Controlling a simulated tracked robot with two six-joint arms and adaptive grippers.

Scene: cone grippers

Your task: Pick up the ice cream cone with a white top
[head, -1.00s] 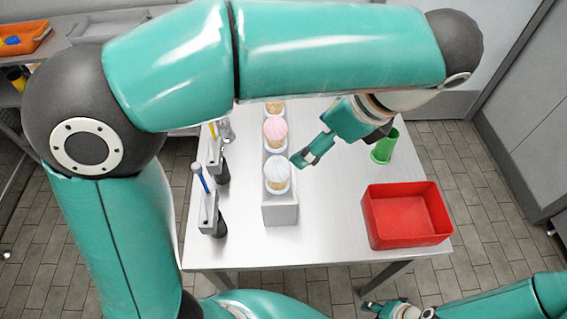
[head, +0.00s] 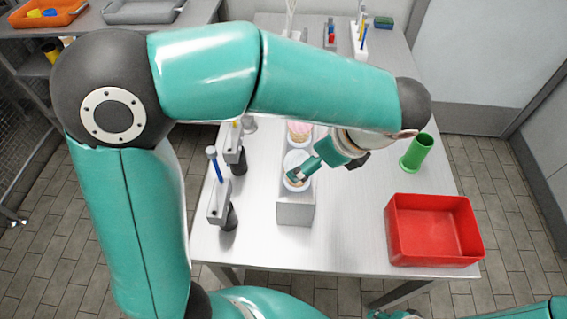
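The ice cream cone with a white top (head: 292,159) stands in the near end of a narrow white holder (head: 295,213). My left gripper (head: 298,177) is at this cone, coming in from the right, and its fingers cover the front and right of it. I cannot tell whether the fingers are open or closed on the cone. A cone with a pink top (head: 300,131) stands just behind in the same holder, partly hidden by my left arm. My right gripper (head: 396,314) is at the bottom edge, mostly cut off.
A red bin (head: 433,257) stands empty at the table's near right. A green cup (head: 417,151) is behind it. Two grey stands with gripper-like tools (head: 219,202) are left of the holder. My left arm spans above and hides the table's middle.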

